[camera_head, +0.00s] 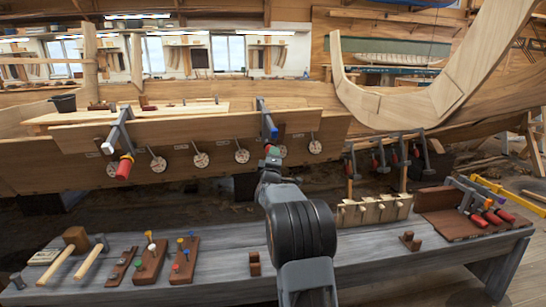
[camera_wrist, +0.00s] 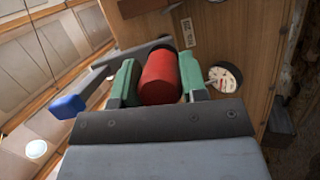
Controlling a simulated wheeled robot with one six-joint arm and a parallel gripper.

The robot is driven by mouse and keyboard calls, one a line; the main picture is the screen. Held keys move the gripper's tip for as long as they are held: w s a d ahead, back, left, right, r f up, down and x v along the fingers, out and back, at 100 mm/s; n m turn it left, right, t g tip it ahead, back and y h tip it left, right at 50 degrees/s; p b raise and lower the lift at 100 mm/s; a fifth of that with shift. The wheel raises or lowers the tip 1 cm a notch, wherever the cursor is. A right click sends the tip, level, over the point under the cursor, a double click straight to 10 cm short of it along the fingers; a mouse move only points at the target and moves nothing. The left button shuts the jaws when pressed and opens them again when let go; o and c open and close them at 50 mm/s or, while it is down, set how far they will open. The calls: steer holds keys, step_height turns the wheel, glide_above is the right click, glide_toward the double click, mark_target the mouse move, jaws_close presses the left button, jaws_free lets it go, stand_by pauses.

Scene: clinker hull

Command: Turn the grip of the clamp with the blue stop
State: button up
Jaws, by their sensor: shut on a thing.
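The clamp with the blue stop (camera_head: 266,116) sits over the edge of the hull plank, near the middle of the head view. Its blue stop (camera_wrist: 68,106) caps the end of the grey bar at the left of the wrist view. Its red grip (camera_wrist: 159,78) is between the two green pads of my gripper (camera_wrist: 158,85). My gripper (camera_head: 272,156) is shut on this grip, one pad on each side. In the head view, my own arm and gripper hide most of the grip.
A second clamp with a red grip (camera_head: 124,167) hangs on the plank at left. Round white dials (camera_head: 201,160) line the plank. Below is a grey bench (camera_head: 375,262) with mallets (camera_head: 77,240), wooden blocks and spare clamps (camera_head: 480,203). More clamps hang at right.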

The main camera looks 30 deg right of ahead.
steer(key=n+t+b, duration=0.1)
steer(key=n, duration=0.2)
steer(key=n+t+h+b, duration=0.1)
steer(key=n, duration=0.2)
steer(key=shift+f, duration=0.1)
steer(key=n+t+b, duration=0.1)
steer(key=n+b, duration=0.1)
steer(key=n, duration=0.1)
steer(key=shift+n, duration=0.4)
steer(key=shift+a+n+t+y+b, duration=0.1)
steer(key=shift+n+t+y+b, duration=0.5)
steer(key=shift+n, duration=0.4)
steer(key=shift+r+n, duration=0.25)
steer(key=shift+n, duration=0.05)
steer(key=o, duration=0.9)
steer(key=shift+f, duration=0.1)
steer(key=p+v, duration=0.1)
steer(key=v, duration=1.2)
steer(key=shift+s+a+f, duration=0.15)
steer(key=shift+f, duration=0.15)
